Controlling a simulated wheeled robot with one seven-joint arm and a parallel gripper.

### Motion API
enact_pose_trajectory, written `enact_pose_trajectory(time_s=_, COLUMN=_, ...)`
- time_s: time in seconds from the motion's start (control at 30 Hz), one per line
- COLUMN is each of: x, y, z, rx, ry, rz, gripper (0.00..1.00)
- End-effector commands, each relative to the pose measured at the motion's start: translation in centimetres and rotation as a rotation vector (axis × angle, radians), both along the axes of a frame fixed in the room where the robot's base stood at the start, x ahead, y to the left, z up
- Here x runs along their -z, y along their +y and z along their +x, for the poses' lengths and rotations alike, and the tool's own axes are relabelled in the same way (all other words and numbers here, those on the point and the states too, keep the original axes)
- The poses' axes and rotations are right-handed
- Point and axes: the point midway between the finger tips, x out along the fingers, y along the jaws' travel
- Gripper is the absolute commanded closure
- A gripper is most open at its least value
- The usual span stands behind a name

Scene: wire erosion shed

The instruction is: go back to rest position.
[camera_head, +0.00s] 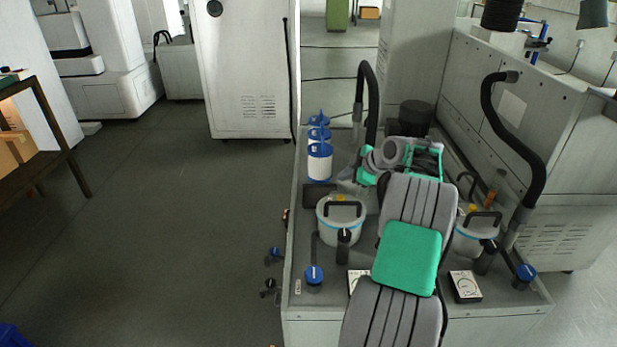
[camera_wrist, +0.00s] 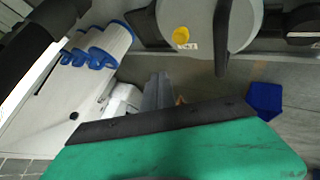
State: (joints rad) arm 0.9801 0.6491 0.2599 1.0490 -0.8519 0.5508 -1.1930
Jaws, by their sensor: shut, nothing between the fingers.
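My arm reaches up over the machine bench (camera_head: 310,255), with its grey and green links in the middle of the head view. My gripper (camera_head: 347,182) is at the far end of the arm, low over the bench, and partly hidden by the wrist. In the wrist view my gripper (camera_wrist: 158,92) shows as narrow grey fingers beyond the black and green edge of my own body. The fingers are shut and hold nothing. The tips are small, so I cannot tell how far they are from the bench.
White-and-blue cylinders (camera_head: 320,162) stand left of my gripper. A lidded grey pot (camera_head: 341,222) is in front of it, and another pot (camera_head: 474,232) stands right of my arm. A black hose (camera_head: 372,100) rises behind. The floor (camera_head: 180,230) left of the bench is mostly clear.

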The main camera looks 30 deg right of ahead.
Motion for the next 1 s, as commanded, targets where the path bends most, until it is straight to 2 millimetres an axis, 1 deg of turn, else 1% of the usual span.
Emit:
enact_pose_trajectory(time_s=0.07, x=-0.4, y=0.5, z=0.2, rx=0.002, ry=0.004, rz=0.005, gripper=1.00)
enact_pose_trajectory(time_s=0.13, x=-1.6, y=2.4, z=0.8, rx=0.014, ry=0.024, rz=0.023, gripper=1.00)
enact_pose_trajectory(time_s=0.17, x=-2.4, y=3.8, z=1.2, rx=0.022, ry=0.039, rz=0.037, gripper=1.00)
enact_pose_trajectory(time_s=0.27, x=-5.7, y=10.7, z=1.8, rx=0.081, ry=0.114, rz=0.102, gripper=1.00)
enact_pose_trajectory(time_s=0.3, x=-7.0, y=14.0, z=1.6, rx=0.117, ry=0.153, rz=0.133, gripper=1.00)
enact_pose_trajectory(time_s=0.37, x=-8.6, y=19.1, z=0.5, rx=0.179, ry=0.212, rz=0.179, gripper=1.00)
enact_pose_trajectory(time_s=0.4, x=-9.6, y=22.3, z=-0.7, rx=0.223, ry=0.250, rz=0.206, gripper=1.00)
enact_pose_trajectory(time_s=0.47, x=-10.7, y=26.9, z=-3.0, rx=0.292, ry=0.306, rz=0.242, gripper=1.00)
enact_pose_trajectory(time_s=0.5, x=-11.3, y=29.8, z=-5.0, rx=0.342, ry=0.338, rz=0.263, gripper=1.00)
enact_pose_trajectory(time_s=0.57, x=-11.8, y=33.8, z=-8.5, rx=0.421, ry=0.388, rz=0.292, gripper=1.00)
enact_pose_trajectory(time_s=0.6, x=-12.0, y=36.1, z=-11.2, rx=0.476, ry=0.416, rz=0.310, gripper=1.00)
enact_pose_trajectory(time_s=0.63, x=-11.9, y=37.6, z=-13.2, rx=0.518, ry=0.437, rz=0.321, gripper=1.00)
enact_pose_trajectory(time_s=0.67, x=-11.8, y=38.9, z=-15.2, rx=0.560, ry=0.454, rz=0.332, gripper=1.00)
enact_pose_trajectory(time_s=0.7, x=-11.4, y=40.1, z=-17.7, rx=0.613, ry=0.473, rz=0.344, gripper=1.00)
enact_pose_trajectory(time_s=0.8, x=-10.3, y=41.8, z=-22.6, rx=0.718, ry=0.506, rz=0.363, gripper=1.00)
enact_pose_trajectory(time_s=0.9, x=-9.4, y=42.4, z=-25.0, rx=0.778, ry=0.518, rz=0.375, gripper=1.00)
enact_pose_trajectory(time_s=1.0, x=-9.0, y=42.5, z=-25.6, rx=0.795, ry=0.523, rz=0.377, gripper=1.00)
